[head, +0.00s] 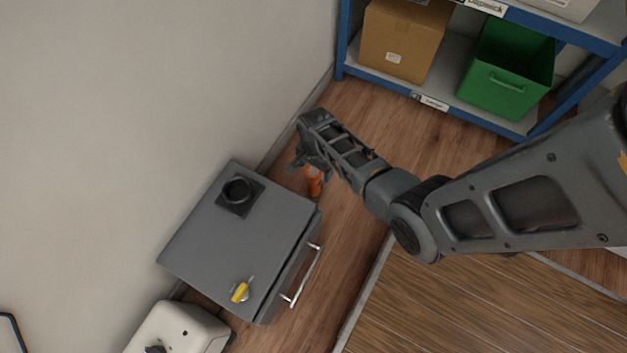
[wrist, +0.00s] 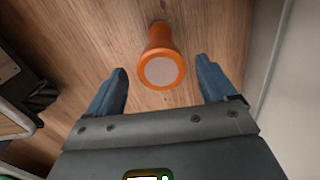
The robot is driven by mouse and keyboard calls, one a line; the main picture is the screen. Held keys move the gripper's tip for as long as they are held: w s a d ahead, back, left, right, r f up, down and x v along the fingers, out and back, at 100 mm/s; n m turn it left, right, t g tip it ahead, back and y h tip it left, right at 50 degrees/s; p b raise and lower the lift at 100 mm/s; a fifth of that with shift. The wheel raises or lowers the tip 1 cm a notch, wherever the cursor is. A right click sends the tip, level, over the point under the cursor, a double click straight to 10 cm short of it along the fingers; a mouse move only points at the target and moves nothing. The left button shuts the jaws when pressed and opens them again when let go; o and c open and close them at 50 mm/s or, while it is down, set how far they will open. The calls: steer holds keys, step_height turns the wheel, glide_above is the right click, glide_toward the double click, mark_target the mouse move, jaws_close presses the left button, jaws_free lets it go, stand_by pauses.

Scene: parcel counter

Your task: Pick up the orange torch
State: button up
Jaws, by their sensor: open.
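The orange torch (head: 314,181) is on the wooden floor beside the grey cabinet, partly hidden by my gripper in the head view. In the wrist view the torch (wrist: 160,55) shows whole, its pale round lens end toward me and its narrower body pointing away. My gripper (head: 310,163) is over the torch in the head view. In the wrist view my gripper (wrist: 163,82) is open, with one blue-grey finger to each side of the lens end. The torch is between and just beyond the fingertips, and no finger is seen touching it.
A grey cabinet (head: 220,245) with a bar handle and yellow knob stands close by. A pale wall (head: 130,110) runs along the left. A blue shelf (head: 520,125) holds a cardboard box (head: 398,50) and a green bin (head: 505,75). Floor is clear between cabinet and shelf.

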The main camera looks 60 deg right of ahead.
step_height(320, 180, down, 4)
steer(key=shift+w+a+r+b, duration=0.1)
steer(key=shift+b, duration=0.95)
jaws_close()
